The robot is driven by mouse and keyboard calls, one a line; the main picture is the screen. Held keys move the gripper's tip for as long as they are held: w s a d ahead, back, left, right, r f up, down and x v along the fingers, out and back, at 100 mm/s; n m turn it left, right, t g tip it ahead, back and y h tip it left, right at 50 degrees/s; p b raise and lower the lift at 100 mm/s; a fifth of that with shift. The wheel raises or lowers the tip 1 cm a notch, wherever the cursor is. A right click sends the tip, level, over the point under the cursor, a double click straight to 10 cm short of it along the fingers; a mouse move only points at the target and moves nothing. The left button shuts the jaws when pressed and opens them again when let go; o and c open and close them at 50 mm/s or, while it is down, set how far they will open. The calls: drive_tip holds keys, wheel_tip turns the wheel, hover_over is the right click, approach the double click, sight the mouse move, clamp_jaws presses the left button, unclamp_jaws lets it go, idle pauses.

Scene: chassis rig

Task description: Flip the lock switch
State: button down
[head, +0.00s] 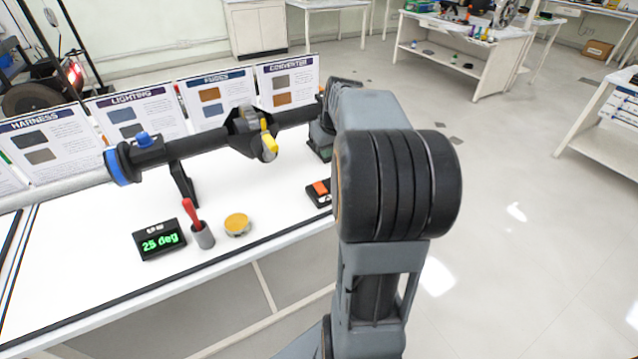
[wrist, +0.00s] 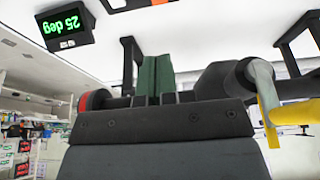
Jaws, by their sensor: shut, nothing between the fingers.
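A small black box with an orange-red rocker (head: 320,188), which looks like the lock switch, sits on the white table near its front edge, partly hidden by my arm.
A display (head: 160,240) reads 25 deg. Upright posters (head: 215,98) line the table's back. A black stand (head: 184,185) supports the column.

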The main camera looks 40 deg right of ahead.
idle(0.3)
drive_tip(key=b, duration=0.1)
hover_over(317, 183)
drive_tip(key=s, duration=0.1)
wheel_tip(317, 183, down, 11)
drive_tip(key=shift+s+f, duration=0.1)
drive_tip(key=shift+s, duration=0.05)
drive_tip(key=shift+f+b, duration=0.3)
drive_tip(key=shift+f, duration=0.75)
drive_tip(key=shift+w, duration=0.2)
